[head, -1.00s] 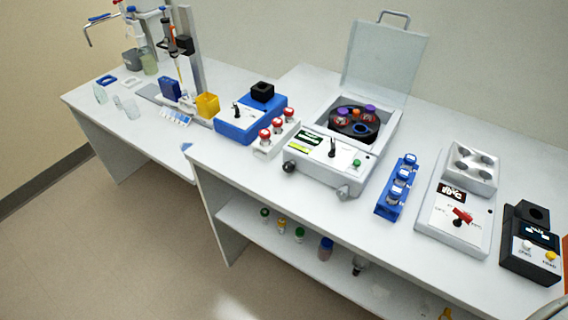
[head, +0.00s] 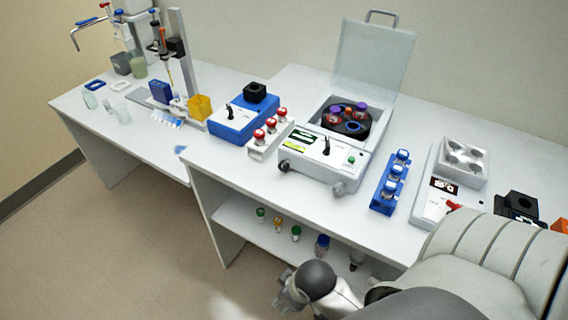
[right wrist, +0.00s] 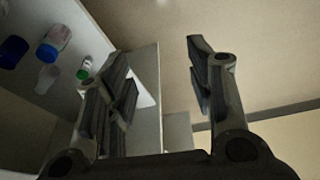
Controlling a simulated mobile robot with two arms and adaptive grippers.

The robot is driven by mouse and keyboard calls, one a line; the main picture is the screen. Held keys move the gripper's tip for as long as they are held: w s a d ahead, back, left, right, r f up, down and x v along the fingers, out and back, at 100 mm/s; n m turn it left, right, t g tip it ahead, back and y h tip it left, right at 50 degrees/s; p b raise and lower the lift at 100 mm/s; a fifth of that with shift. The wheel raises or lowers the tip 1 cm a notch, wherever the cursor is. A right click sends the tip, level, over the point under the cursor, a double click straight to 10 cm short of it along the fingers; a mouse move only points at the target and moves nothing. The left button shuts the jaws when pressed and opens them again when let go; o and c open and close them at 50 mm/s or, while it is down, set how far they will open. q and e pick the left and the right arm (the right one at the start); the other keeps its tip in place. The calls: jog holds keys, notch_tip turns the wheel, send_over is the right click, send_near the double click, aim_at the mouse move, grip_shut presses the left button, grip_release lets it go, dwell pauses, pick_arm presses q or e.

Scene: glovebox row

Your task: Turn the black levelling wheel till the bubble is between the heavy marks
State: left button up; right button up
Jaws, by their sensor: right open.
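The centrifuge (head: 322,172) stands on the bench with its clear lid raised. A black wheel (head: 284,166) sits low at the left end of its front, and a grey wheel (head: 338,187) sits to the right. A yellow-green strip (head: 298,143), perhaps the bubble level, lies on its top panel; bubble and marks are too small to read. My right gripper (head: 285,293) is in front of the bench, below and apart from the black wheel. In the right wrist view its fingers (right wrist: 158,72) are spread with nothing between them. My left gripper is out of view.
A red-capped tube rack (head: 264,144) stands left of the centrifuge and a blue rack (head: 384,189) right of it. The shelf (head: 240,225) below holds several small bottles. The bench edge (head: 235,188) lies between gripper and wheel. Floor room is free at left.

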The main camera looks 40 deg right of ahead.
jog(key=w+a+r+n+y, duration=0.1)
jog(key=w+a+r+n, duration=0.1)
jog(key=w+r+n, duration=0.4)
jog(key=w+d+r+n, duration=0.2)
jog(key=w+d+n, duration=0.1)
jog(key=w, duration=0.1)
jog(key=w+d+r+n, duration=0.3)
jog(key=w+n, duration=0.1)
jog(key=w+d+r+n, duration=0.2)
jog(key=w+d+n, duration=0.1)
jog(key=w+d, duration=0.1)
jog(key=shift+w+r+n+g, duration=0.3)
jog(key=shift+r, duration=0.05)
jog(key=n, duration=0.3)
send_near(284, 164)
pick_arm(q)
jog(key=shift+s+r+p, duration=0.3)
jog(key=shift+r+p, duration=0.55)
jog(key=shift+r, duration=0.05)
pick_arm(e)
jog(key=x, duration=1)
